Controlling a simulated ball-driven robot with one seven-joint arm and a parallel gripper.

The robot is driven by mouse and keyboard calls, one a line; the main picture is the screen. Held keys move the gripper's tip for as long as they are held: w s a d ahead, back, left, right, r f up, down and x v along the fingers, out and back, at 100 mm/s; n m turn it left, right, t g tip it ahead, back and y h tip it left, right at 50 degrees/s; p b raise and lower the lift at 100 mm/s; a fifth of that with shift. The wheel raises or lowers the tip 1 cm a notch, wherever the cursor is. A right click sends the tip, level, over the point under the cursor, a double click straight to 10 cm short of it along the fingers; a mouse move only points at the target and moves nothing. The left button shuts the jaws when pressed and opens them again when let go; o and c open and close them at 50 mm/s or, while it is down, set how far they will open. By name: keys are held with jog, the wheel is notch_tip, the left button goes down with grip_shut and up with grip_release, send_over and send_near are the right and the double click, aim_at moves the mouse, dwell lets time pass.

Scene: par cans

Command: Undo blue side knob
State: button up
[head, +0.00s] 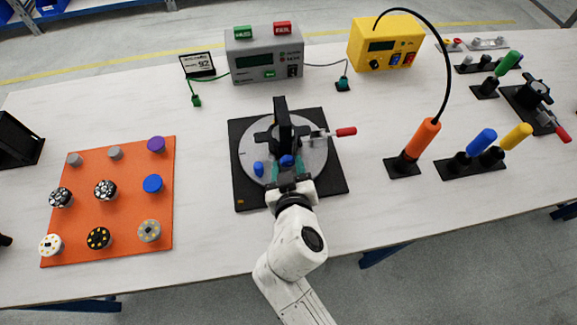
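The round grey plate (312,172) of the fixture sits on a black square base (330,190) in the middle of the table. A black par can bracket (283,125) stands on it. One blue knob (287,160) is at the bracket's near side. Another blue knob (258,168) is to its left. My gripper (287,168) reaches in from the front, its teal fingers apart on either side of the nearer blue knob. The fingers look open, with small gaps beside the knob. Contact is too small to make out.
A red-handled clamp (345,132) sits at the plate's right. An orange mat (120,205) with several knobs and lamp parts lies left. Grey (265,55) and yellow (385,45) testers stand behind.

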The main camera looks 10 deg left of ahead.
jog(key=v, duration=1)
jog(key=shift+s+b, duration=0.3)
jog(key=shift+s, duration=0.1)
jog(key=shift+o, duration=0.3)
jog(key=shift+r, duration=0.15)
dwell(0.5)
